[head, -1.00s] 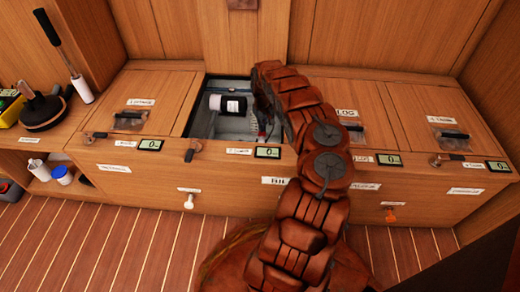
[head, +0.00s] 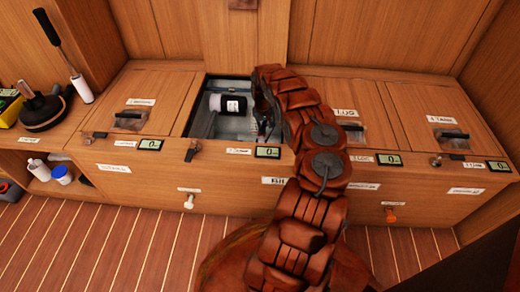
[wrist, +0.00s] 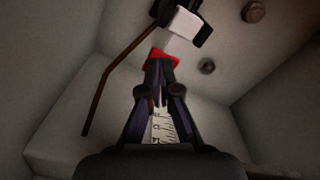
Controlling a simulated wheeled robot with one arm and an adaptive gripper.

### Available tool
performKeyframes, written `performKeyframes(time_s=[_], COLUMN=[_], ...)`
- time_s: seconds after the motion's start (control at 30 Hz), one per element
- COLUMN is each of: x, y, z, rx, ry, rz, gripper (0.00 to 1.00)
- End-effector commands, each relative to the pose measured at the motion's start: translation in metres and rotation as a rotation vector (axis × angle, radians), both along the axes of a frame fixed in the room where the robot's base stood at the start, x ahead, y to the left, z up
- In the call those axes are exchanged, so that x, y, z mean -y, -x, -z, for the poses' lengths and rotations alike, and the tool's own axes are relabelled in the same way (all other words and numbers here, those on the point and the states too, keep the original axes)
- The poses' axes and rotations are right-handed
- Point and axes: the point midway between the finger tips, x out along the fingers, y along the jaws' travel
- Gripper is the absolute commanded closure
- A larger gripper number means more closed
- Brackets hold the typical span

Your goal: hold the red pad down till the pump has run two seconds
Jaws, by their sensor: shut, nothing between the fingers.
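In the wrist view the red pad (wrist: 163,58) shows just beyond my fingertips, on the end of a white block with black parts. My gripper (wrist: 158,80) is shut and empty, its tips in line with the pad and overlapping its near edge. I cannot tell whether they press on it or how far it is down. In the head view my arm reaches into the open compartment and hides the pad. A black and white cylinder (head: 228,103), perhaps the pump, lies inside. Whether anything runs cannot be seen.
The open compartment (head: 232,128) has close pale walls. A thin brown rod (wrist: 108,85) stands left of my fingers. Closed lids (head: 151,98) flank the opening. The small display (head: 268,152) in front of it seems to read 0.

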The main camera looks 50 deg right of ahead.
Motion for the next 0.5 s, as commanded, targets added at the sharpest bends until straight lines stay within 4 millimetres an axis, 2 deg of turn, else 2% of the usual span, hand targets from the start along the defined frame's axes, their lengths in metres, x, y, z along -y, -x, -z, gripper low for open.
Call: performKeyframes(time_s=[0.5], x=[-0.001], y=[0.0], z=[0.013], rx=[0.0], ry=[0.0], rz=[-0.001], gripper=[1.0])
